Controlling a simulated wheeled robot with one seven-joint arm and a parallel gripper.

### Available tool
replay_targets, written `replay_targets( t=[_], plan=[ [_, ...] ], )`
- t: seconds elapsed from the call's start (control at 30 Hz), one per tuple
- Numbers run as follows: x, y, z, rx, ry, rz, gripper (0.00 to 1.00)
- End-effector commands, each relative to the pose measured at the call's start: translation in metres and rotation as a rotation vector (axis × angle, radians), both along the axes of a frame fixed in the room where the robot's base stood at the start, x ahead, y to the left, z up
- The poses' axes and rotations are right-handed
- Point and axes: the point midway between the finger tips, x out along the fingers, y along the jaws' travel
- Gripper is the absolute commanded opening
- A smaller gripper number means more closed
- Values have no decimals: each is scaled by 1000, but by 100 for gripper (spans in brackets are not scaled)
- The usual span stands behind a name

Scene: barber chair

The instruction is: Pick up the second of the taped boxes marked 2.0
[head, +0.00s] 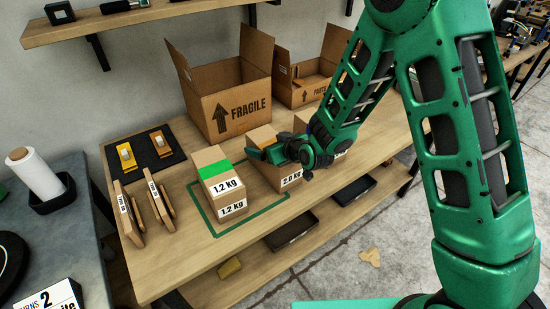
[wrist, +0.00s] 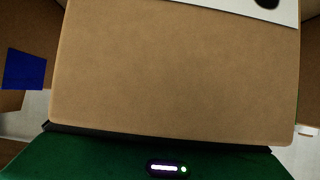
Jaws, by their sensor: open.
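A cardboard box labelled 2.0 Kg (head: 291,181) stands on the wooden bench, right of the green tape outline. An orange-yellow patch shows on the cardboard top behind my gripper; I cannot tell whether this is one box or a stack. My gripper (head: 268,153) is open, at the upper part of this cardboard; contact is unclear. In the wrist view a cardboard face (wrist: 175,75) with part of a white label (wrist: 245,8) fills most of the picture, close to the gripper. Another labelled box (head: 341,154) is mostly hidden behind my arm.
An open FRAGILE carton (head: 236,110) and another open carton (head: 303,95) stand behind. Folded cardboard pieces (head: 130,213) lean at left. Dark trays (head: 290,229) lie below.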

Motion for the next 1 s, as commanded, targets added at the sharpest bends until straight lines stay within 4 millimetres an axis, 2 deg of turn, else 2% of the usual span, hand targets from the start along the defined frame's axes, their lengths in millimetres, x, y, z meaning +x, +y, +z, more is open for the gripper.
replay_targets(
  t=[0.13, 0.4, 0.47, 0.5, 0.77, 1.0],
  plan=[
    [0, 0, 0, 0, 0, 0, 92],
    [0, -1, 0, 0, 0, -1, 28],
    [0, -1, 0, 0, 0, -1, 13],
    [2, 0, 4, 4, -8, -2, 9],
    [2, 0, 5, 4, -8, 0, 9],
    [2, 1, 21, 6, -11, 0, 9]
  ],
)
